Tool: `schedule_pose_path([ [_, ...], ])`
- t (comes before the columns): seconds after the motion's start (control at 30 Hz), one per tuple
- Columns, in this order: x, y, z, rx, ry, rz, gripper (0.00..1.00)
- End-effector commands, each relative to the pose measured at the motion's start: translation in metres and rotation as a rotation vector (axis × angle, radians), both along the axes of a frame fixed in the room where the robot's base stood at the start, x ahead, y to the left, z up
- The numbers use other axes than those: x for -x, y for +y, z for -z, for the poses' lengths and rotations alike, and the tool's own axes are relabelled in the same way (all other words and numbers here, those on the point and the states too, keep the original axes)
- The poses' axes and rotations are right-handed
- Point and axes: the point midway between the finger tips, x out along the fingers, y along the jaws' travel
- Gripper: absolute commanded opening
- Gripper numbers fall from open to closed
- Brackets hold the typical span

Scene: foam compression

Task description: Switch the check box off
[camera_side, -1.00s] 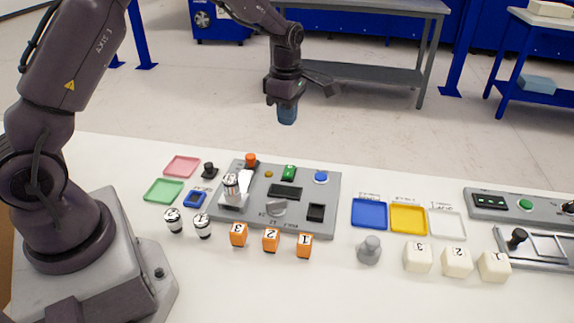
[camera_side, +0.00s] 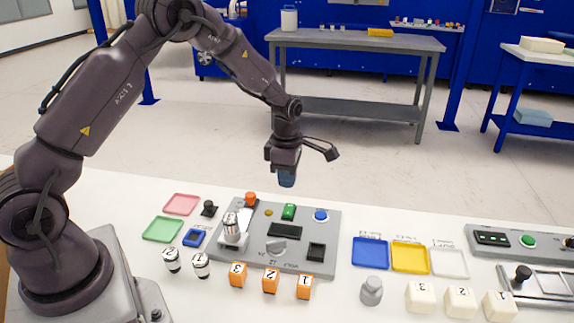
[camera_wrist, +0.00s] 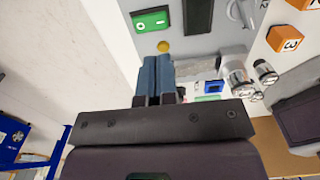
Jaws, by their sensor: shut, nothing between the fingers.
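The grey control panel (camera_side: 262,250) lies on the white table and carries a green rocker switch (camera_side: 289,211) at its far edge. In the wrist view the green switch (camera_wrist: 151,20) shows a white circle and a white bar. Which side is pressed in, I cannot tell. My gripper (camera_side: 286,181) is above the panel's far edge, over the green switch and apart from it. In the wrist view my blue gripper fingers (camera_wrist: 157,62) are together with nothing between them, and a yellow button (camera_wrist: 163,46) shows just beyond their tips.
Orange numbered cubes (camera_side: 270,281) stand in front. Blue (camera_side: 370,252) and yellow (camera_side: 410,257) trays lie to the right.

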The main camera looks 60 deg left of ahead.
Motion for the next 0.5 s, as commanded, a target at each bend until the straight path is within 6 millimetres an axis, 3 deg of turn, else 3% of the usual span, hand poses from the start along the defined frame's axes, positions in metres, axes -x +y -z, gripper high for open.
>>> schedule_pose_path([
  [0.2, 0.001, 0.0, 0.047, 0.002, 0.004, 0.0, 0.0],
  [0.5, 0.0, 0.0, 0.077, 0.001, -0.001, -0.001, 0.0],
])
